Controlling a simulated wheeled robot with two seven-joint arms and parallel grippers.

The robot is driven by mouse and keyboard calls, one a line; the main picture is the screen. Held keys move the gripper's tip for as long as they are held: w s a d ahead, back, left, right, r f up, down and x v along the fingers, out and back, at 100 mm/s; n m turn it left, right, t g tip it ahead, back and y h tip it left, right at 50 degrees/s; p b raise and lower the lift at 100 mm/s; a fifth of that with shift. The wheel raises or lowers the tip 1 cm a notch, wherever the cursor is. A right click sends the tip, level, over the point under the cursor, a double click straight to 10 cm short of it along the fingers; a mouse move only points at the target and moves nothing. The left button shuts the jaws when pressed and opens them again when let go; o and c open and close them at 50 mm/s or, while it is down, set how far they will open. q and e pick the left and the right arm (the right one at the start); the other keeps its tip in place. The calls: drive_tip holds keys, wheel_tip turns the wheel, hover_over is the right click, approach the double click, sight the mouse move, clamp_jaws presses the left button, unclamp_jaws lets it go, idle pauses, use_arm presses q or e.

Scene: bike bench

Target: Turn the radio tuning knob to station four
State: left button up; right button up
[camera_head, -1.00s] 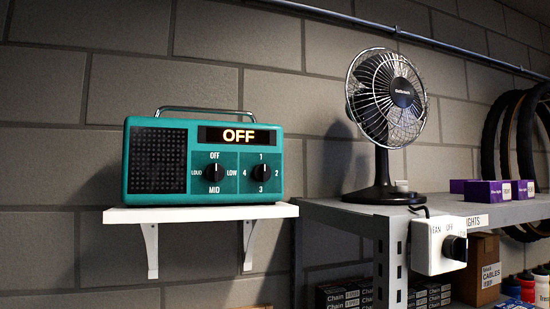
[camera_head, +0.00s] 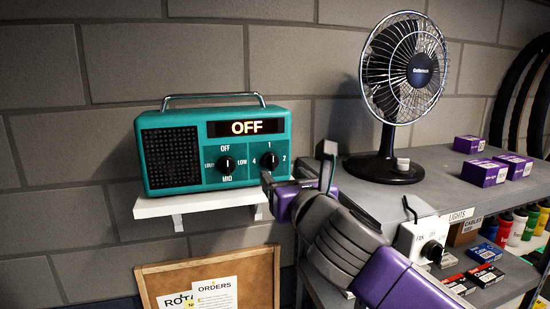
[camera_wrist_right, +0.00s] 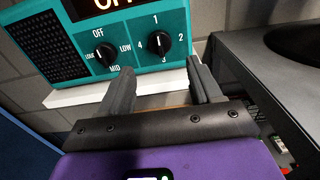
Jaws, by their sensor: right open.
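A teal radio (camera_head: 185,115) stands on a white wall shelf (camera_head: 190,204), its display reading OFF. Its right-hand tuning knob (camera_head: 269,158) is black, ringed by numbers 1 to 4; its pointer appears to be up, toward 1. The left-hand knob (camera_head: 226,164) is ringed by OFF, LOW, MID and LOUD. My right gripper (camera_head: 298,168) is open and empty, just in front of and below the tuning knob. In the right wrist view the radio (camera_wrist_right: 110,75) lies beyond the open fingers (camera_wrist_right: 160,90), and the tuning knob (camera_wrist_right: 163,43) shows above and between them, apart from both. My left gripper is not seen.
A desk fan (camera_head: 393,110) stands on a grey metal shelf (camera_head: 435,185) to the right, close to my right arm. A white fan switch box (camera_head: 420,238) hangs on that shelf's front. Purple boxes (camera_head: 483,172) lie further right. A cork board (camera_head: 255,275) is below the radio.

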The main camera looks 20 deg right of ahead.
sight(273, 164)
drive_tip(key=w+p, duration=0.1)
drive_tip(key=w, duration=0.6)
drive_tip(key=shift+w+r, duration=0.15)
drive_tip(key=shift+w, duration=0.1)
drive_tip(key=c, duration=1)
drive_tip(key=shift+c, duration=0.2)
